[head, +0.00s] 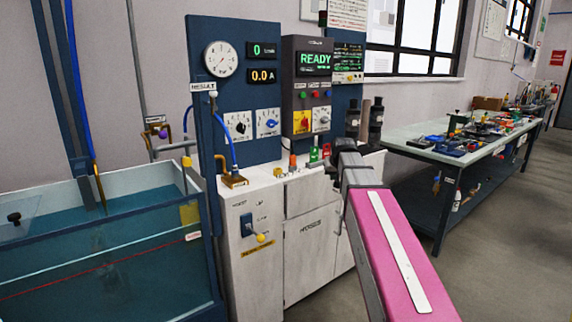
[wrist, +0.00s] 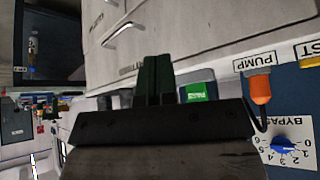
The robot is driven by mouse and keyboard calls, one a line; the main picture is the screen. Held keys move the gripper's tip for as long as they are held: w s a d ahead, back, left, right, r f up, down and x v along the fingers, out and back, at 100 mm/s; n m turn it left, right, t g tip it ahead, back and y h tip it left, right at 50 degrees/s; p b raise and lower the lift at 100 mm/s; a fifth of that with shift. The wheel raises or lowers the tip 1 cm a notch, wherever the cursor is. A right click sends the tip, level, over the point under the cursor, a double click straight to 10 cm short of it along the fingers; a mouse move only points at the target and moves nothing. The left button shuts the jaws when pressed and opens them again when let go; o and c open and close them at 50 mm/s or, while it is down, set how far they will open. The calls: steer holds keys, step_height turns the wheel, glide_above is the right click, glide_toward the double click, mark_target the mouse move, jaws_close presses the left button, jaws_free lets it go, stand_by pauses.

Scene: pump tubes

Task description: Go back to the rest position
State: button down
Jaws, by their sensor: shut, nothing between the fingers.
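My gripper (wrist: 158,62) shows in the wrist view with its two dark fingers side by side and nothing between them. In the head view my arm reaches from the lower right toward the front of the pump bench (head: 262,195), and its end (head: 345,146) is over the bench's right part. The fingertips are not clear there. In the wrist view a green block (wrist: 198,91) and an orange knob (wrist: 260,88) by a PUMP label are to the right of the fingers, apart from them.
A water tank (head: 100,265) stands at the left. The panel display (head: 314,60) reads READY. A cluttered worktable (head: 420,148) is at the right. The floor (head: 490,240) right of my arm is clear.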

steer(key=s+f+g, duration=0.6)
steer(key=s+f, duration=2.1)
steer(key=f, duration=0.3)
steer(key=shift+a+m+g+h, duration=0.25)
steer(key=shift+m+g+h, duration=0.05)
